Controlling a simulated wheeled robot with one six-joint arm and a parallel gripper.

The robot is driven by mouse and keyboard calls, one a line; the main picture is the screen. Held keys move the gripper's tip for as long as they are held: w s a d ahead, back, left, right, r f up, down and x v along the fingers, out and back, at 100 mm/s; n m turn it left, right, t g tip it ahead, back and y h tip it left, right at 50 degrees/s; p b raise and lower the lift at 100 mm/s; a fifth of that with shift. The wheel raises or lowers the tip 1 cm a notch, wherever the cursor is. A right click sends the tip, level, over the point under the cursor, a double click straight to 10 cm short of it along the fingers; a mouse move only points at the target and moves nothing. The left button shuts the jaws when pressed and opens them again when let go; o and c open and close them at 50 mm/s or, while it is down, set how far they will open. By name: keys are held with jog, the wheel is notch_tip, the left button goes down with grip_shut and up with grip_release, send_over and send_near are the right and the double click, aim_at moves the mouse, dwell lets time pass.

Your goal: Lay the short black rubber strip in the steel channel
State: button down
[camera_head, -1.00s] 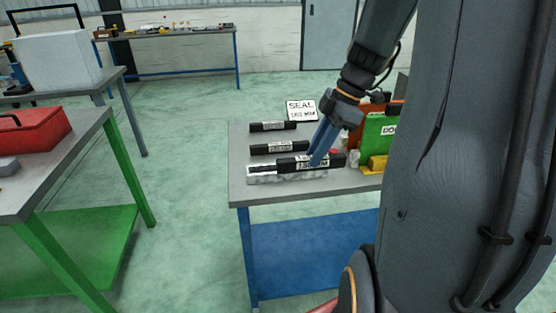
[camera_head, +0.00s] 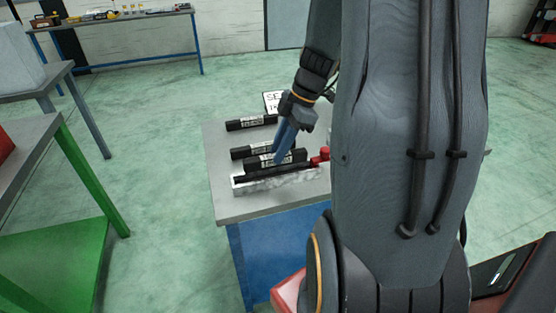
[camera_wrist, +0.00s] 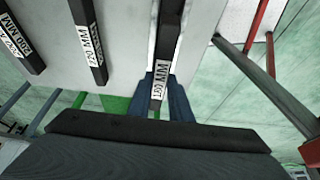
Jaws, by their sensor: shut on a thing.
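My gripper (camera_head: 278,160) is shut on a black rubber strip (camera_head: 258,162) with a white label. In the wrist view the blue fingers of my gripper (camera_wrist: 164,98) close on both sides of this strip (camera_wrist: 170,45), and its label seems to read 180 MM. The steel channel (camera_head: 272,185) lies along the table's front edge, silver outside and dark inside. The held strip is over or just behind the channel, roughly parallel to it. I cannot tell whether they touch. The wrist view shows little of the channel beside the strip.
Two other labelled black strips lie farther back on the table (camera_head: 226,203): a middle one (camera_head: 252,152) and a back one (camera_head: 250,123). A sign (camera_head: 272,100), partly hidden, stands behind them. A red object (camera_head: 323,153) is at the right, beside my arm.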

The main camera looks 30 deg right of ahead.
jog(key=shift+f+p, duration=0.35)
jog(key=shift+f, duration=1.6)
jog(key=shift+f, duration=0.2)
